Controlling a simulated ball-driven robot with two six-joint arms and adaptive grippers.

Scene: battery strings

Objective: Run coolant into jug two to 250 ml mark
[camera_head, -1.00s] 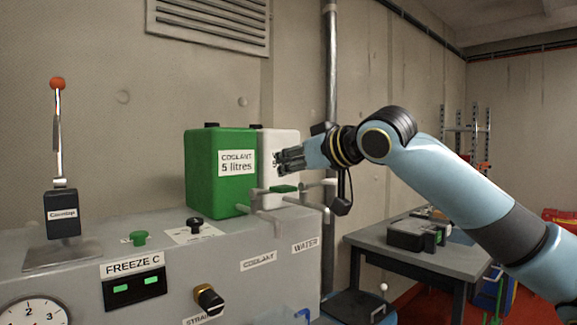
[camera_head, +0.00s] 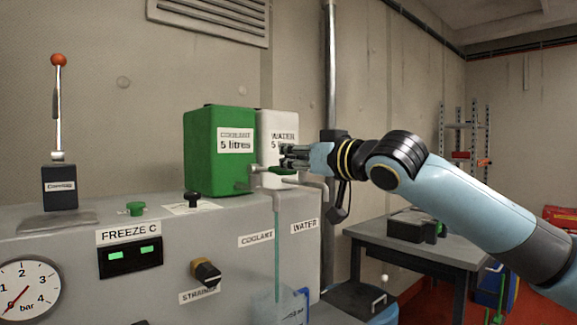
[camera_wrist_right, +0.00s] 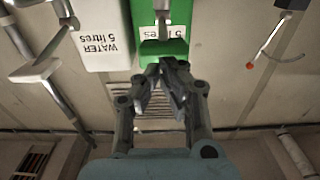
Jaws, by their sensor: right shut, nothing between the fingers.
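The green coolant tank (camera_head: 205,150) stands on the grey cabinet, and shows in the wrist view (camera_wrist_right: 178,12). Its tap has a green lever (camera_head: 283,171), also in the wrist view (camera_wrist_right: 163,48). A thin pale green stream (camera_head: 277,245) falls from the tap's spout (camera_head: 275,196) into a clear jug (camera_head: 268,312) at the bottom edge. The jug is mostly cut off; its marks, level and number cannot be read. My right gripper (camera_head: 286,157) is shut and empty, close by the lever, and shows in the wrist view (camera_wrist_right: 166,68). My left gripper is out of view.
A white water tank (camera_head: 268,120) stands right of the green one, with its own pipe (camera_head: 312,184). The cabinet (camera_head: 60,245) carries knobs, a display (camera_head: 130,257) and a gauge (camera_head: 27,290). A grey table (camera_head: 440,248) stands at the right.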

